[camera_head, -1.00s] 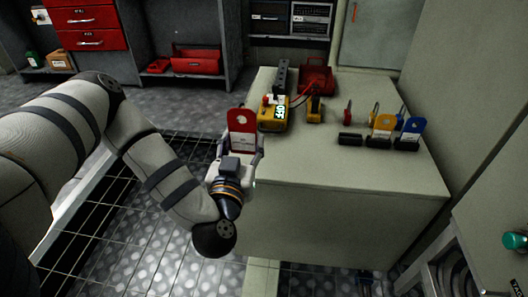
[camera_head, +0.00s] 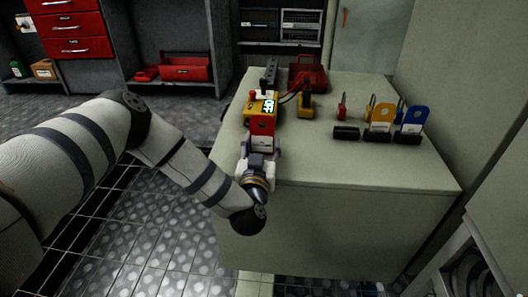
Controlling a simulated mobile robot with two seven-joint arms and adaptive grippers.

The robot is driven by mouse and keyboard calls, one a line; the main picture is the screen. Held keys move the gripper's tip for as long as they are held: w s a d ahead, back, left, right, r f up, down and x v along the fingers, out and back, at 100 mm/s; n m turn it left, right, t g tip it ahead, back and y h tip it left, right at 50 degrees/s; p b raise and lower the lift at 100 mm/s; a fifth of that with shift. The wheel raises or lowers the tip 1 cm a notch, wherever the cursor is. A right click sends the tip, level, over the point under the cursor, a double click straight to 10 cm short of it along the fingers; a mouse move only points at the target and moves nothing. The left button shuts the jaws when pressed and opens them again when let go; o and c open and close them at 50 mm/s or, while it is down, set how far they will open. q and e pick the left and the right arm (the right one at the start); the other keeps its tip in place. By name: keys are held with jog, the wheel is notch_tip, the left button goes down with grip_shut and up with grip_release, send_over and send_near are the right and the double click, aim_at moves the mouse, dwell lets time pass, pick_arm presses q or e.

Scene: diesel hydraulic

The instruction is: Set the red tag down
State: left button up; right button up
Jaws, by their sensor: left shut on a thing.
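The red tag (camera_head: 262,126), red above and white below, stands upright in my left gripper (camera_head: 262,150). The gripper is shut on it, over the near left part of the pale bench top (camera_head: 330,172). The gripper hides the tag's lower edge, so I cannot tell whether it touches the bench. A black tag holder (camera_head: 346,133) with no upright tag in it stands on the bench to the right. Beside it stand a yellow tag (camera_head: 381,117) and a blue tag (camera_head: 412,120) in black holders. My right gripper is not in view.
A yellow device with a lit display (camera_head: 268,105) stands just behind the red tag. A yellow-and-black tool (camera_head: 306,105), a red box (camera_head: 308,76) and smaller upright tools (camera_head: 341,106) stand farther back. The bench's front right is clear.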

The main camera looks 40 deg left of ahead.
pick_arm(q)
jog(key=shift+f, duration=0.25)
jog(key=o, duration=1)
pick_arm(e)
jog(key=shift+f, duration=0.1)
pick_arm(q)
jog(key=shift+s+d+r+p, duration=0.15)
jog(key=shift+s+r+p, duration=0.05)
jog(key=shift+s+p, duration=0.1)
jog(key=p+v, duration=0.5)
jog(key=v, duration=0.6)
jog(key=shift+s+d+f+p, duration=0.1)
jog(key=shift+s+d+p, duration=0.1)
jog(key=shift+p, duration=0.1)
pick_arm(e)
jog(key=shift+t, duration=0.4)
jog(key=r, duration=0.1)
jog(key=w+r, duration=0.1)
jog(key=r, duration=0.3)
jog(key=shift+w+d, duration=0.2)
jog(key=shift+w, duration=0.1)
